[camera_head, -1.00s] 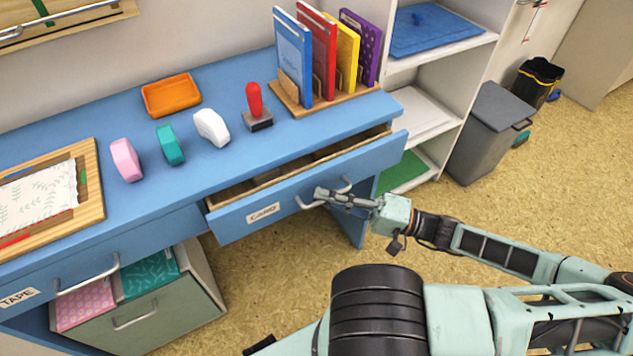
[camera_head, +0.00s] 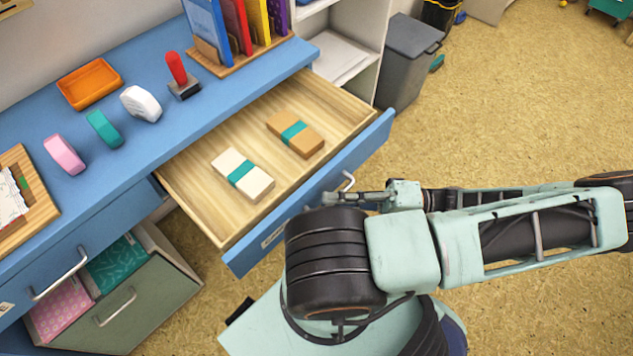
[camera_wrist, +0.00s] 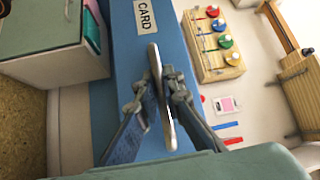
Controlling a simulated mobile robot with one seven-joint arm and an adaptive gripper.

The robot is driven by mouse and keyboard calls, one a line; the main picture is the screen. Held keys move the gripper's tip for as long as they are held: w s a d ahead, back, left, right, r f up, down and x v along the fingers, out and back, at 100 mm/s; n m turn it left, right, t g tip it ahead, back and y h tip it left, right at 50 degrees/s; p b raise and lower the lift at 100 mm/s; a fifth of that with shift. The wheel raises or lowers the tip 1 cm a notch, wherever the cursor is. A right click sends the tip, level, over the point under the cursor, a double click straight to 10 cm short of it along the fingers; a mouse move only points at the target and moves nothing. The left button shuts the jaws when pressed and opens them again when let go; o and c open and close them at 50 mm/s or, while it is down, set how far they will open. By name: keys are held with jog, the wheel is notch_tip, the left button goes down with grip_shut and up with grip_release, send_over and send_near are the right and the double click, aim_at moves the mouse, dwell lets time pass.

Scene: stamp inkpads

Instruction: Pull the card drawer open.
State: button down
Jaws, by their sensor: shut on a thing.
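The card drawer (camera_head: 372,146) is pulled well out of the blue desk. Its blue front bears the CARD label (camera_wrist: 146,15), upper centre in the wrist view. A cream bundle (camera_head: 242,175) and a tan bundle (camera_head: 295,133), each with a teal band, lie on its wooden floor. My gripper (camera_head: 340,197) is at the drawer front and shut on the metal handle (camera_wrist: 160,80), which shows between its two fingers in the wrist view. In the head view my arm hides part of the front and most of the handle.
On the desk (camera_head: 150,140) stand an orange tray (camera_head: 90,84), a red-handled stamp (camera_head: 178,74) and several small blocks. A cabinet drawer (camera_head: 135,310) stands open at lower left. A grey bin (camera_head: 408,62) stands beyond the desk.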

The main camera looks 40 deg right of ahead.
jog(key=shift+s+d, duration=0.15)
jog(key=shift+s, duration=1)
jog(key=c, duration=2.3)
grip_release()
jog(key=shift+c, duration=0.2)
jog(key=v, duration=1.2)
